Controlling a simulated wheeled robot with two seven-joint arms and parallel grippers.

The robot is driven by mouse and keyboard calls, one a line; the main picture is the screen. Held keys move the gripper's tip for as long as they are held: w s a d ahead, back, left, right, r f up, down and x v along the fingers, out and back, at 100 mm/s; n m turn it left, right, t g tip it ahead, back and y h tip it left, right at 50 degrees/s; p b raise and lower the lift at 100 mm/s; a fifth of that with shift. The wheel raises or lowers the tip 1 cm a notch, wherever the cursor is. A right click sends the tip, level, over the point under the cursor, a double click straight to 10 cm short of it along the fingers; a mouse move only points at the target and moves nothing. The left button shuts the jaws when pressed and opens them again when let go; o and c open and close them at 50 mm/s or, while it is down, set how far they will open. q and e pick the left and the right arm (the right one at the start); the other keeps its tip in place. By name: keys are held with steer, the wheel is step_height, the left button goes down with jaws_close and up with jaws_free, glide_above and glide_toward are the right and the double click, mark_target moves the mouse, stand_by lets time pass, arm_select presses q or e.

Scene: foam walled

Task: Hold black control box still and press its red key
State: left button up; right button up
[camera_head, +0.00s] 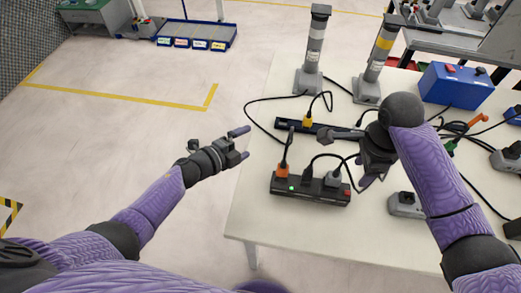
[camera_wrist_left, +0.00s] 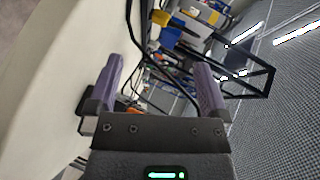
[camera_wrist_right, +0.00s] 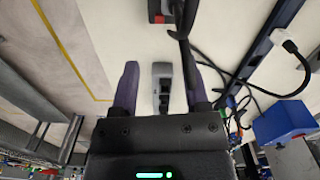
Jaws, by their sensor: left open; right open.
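The black control box (camera_head: 318,196) is a long black strip near the table's front left edge. It has a small green light at its left end, several plugs in its top, and a red key (camera_head: 347,193) at its right end. In the right wrist view a black box end with a red patch (camera_wrist_right: 158,19) shows at the top edge. My left gripper (camera_head: 240,143) is open and empty, left of and apart from the box, about at the table's left edge. My right gripper (camera_head: 352,160) is open above the box's right end; I cannot tell its exact height.
Another black strip (camera_head: 340,131) lies behind the box. Two grey posts (camera_head: 313,50) and a blue box (camera_head: 455,86) stand farther back on the white table (camera_head: 258,205). Black cables and grey sockets (camera_head: 404,206) crowd the right side.

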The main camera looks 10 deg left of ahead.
arm_select(q)
steer(key=d+r+m+g+h, duration=0.4)
steer(key=d+r+m, duration=0.15)
steer(key=m, duration=0.45)
steer(key=m+g+y, duration=0.3)
steer(key=m+g, duration=0.4)
steer(key=m, duration=0.9)
glide_above(276, 175)
steer(key=a+m+g+y, duration=0.1)
steer(key=a+m+y, duration=0.3)
steer(key=m, duration=0.1)
steer(key=x, duration=0.9)
steer(key=shift+s+d+f, duration=0.1)
steer(key=shift+s+f, duration=0.1)
steer(key=c, duration=1.3)
jaws_close()
arm_select(e)
jaws_close()
